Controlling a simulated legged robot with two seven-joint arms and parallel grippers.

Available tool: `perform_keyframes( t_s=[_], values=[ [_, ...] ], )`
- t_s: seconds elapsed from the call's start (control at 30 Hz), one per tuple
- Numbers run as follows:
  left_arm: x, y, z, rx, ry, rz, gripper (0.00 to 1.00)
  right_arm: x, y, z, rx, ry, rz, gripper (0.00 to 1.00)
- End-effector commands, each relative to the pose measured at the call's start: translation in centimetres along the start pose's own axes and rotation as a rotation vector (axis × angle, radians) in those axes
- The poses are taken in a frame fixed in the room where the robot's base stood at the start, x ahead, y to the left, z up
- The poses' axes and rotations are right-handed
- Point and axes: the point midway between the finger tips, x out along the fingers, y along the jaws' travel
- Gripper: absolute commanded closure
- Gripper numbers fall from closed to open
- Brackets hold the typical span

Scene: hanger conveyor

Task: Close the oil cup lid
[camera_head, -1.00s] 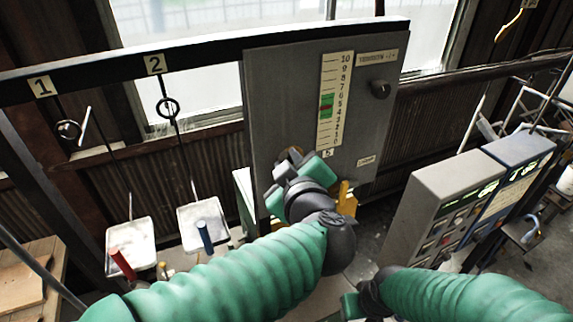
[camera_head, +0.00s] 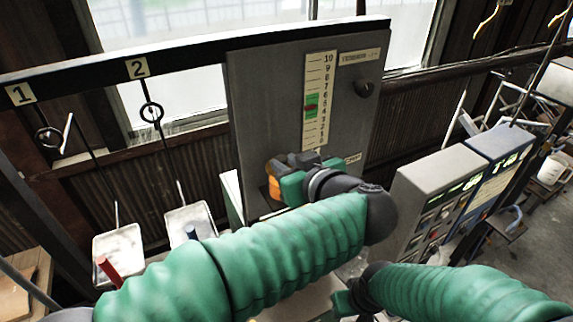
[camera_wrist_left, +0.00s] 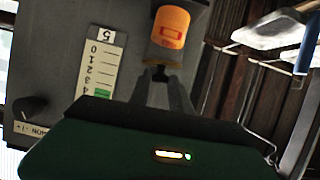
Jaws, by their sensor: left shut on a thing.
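The oil cup (camera_head: 273,187) shows as an orange piece at the panel's lower left, mostly behind my left gripper (camera_head: 283,171). In the left wrist view, it is an orange cylinder (camera_wrist_left: 170,27) with a red mark and a grey collar. There, the left gripper's fingers (camera_wrist_left: 159,76) converge on a small dark part just below the collar. The gripper is shut on that part; I cannot tell whether it is the lid. My right gripper (camera_head: 346,301) is low in the head view, and its jaws are not clear.
The grey panel (camera_head: 260,100) carries a number scale (camera_head: 317,95) and a dark knob (camera_head: 364,88). Two white trays (camera_head: 118,248) hang at the left under signs 1 and 2. Grey and blue control boxes (camera_head: 437,190) stand at the right.

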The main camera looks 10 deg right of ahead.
Motion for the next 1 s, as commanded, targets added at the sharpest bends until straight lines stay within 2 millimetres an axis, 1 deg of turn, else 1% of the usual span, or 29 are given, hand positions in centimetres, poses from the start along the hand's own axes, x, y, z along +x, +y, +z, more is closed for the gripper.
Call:
perform_keyframes(
  t_s=[1.0],
  values=[
    [0.25, 0.18, 0.39, 0.053, -0.003, -0.022, 1.0, 0.03, 0.0, 0.01, 0.0, 0.0, 0.0, 0.54]
  ],
)
